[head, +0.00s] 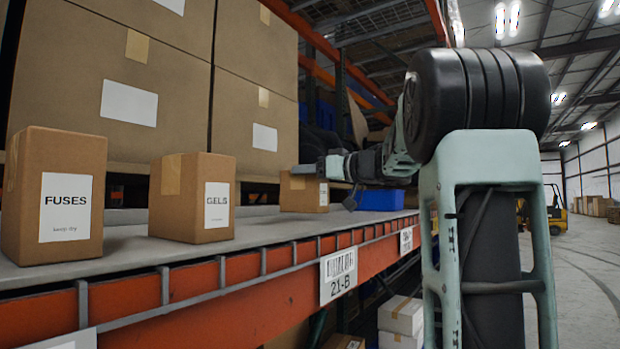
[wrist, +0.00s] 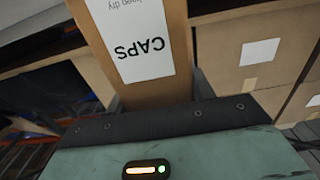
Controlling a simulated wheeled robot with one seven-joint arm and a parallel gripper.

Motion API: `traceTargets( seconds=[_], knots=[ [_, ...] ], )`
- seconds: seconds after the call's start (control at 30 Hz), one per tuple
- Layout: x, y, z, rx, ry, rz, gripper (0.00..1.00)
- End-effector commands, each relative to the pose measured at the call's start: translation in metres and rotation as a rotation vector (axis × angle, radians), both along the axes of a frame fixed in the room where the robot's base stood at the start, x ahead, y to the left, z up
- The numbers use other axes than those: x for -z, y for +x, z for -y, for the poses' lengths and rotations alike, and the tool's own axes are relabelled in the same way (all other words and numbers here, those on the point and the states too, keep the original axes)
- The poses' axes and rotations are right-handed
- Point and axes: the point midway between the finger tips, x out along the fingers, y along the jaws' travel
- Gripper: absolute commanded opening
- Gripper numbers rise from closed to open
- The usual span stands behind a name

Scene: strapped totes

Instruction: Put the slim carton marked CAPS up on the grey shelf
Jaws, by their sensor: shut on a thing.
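The slim brown carton marked CAPS (wrist: 140,75) fills the upper middle of the wrist view, its white label upside down. My gripper (wrist: 155,103) is shut on it. In the head view my gripper (head: 308,169) reaches left over the grey shelf (head: 262,232). A brown carton (head: 297,198) with a white label shows right at and below my gripper there. Its label is too small to read, so I cannot tell from this view whether it is the CAPS carton. I cannot tell whether the held carton touches the shelf.
A FUSES carton (head: 54,197) and a GELS carton (head: 193,199) stand on the shelf at the left. A blue bin (head: 380,200) is at the right. The shelf's front has an orange beam (head: 260,303). Bare shelf lies between the cartons.

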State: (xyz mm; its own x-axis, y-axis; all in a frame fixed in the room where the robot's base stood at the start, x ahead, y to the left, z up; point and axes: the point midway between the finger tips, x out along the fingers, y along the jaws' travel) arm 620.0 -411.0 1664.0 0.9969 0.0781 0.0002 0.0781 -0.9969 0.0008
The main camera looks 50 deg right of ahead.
Motion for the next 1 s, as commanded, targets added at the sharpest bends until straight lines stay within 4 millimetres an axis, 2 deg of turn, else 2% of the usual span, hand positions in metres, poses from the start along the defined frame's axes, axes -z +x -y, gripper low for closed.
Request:
traceTargets(
  seconds=[0.13, 0.5, 0.53, 0.6, 0.93, 1.0],
  knots=[
    [0.013, 0.000, 0.000, 0.000, 0.001, 0.001, 0.21],
    [0.018, 0.000, 0.000, 0.000, -0.001, 0.001, 0.21],
    [0.018, 0.000, 0.000, 0.000, 0.000, 0.000, 0.58],
    [0.018, 0.000, 0.000, 0.000, 0.000, 0.000, 0.74],
    [0.014, 0.000, 0.000, 0.000, -0.001, 0.000, 0.74],
    [0.016, -0.006, 0.001, 0.001, -0.002, 0.000, 0.74]
  ],
)
